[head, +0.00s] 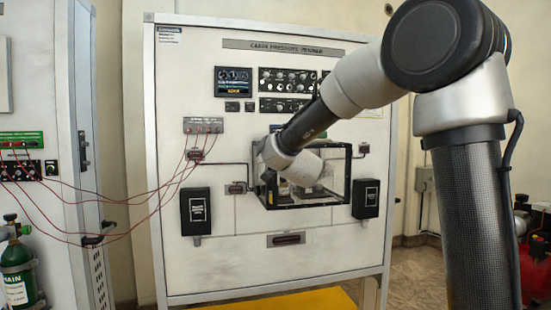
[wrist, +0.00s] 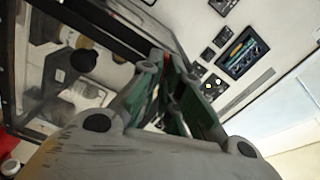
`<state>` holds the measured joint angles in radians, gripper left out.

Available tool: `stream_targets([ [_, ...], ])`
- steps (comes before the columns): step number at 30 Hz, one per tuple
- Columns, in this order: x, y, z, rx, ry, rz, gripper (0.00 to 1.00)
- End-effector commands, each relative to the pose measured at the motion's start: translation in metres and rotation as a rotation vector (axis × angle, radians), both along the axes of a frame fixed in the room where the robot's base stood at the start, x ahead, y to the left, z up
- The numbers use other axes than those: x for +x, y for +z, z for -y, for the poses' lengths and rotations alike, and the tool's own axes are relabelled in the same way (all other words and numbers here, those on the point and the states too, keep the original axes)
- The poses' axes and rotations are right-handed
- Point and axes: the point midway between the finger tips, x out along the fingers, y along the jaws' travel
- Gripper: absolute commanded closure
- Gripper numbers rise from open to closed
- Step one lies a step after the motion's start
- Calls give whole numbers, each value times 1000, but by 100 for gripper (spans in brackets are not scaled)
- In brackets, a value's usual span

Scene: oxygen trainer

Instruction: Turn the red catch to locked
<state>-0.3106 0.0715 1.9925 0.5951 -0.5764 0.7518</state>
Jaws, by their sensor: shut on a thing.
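My gripper (wrist: 172,72) reaches up from the bottom of the wrist view, its fingers close together at the front edge of a dark-framed clear case (wrist: 95,18). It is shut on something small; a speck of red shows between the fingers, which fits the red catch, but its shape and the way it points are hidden. In the head view my wrist covers the upper left of the case (head: 349,178), and the fingertips cannot be made out. Pale cylindrical parts (wrist: 102,66) show inside the case.
The case is on a white trainer panel (head: 225,255) with a screen (head: 234,81) and knobs above. Black boxes (head: 196,211) (head: 366,198) flank it. Red leads (head: 130,200) hang at the left, near a green cylinder (head: 17,265). Red equipment (head: 535,255) stands at the right.

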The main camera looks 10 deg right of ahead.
Motion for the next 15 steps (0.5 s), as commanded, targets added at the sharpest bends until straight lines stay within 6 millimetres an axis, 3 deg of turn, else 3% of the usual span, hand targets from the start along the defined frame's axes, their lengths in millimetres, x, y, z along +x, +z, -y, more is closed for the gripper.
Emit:
stream_targets([
  [15, 0, -5, 1, 285, -1, -2, 100],
])
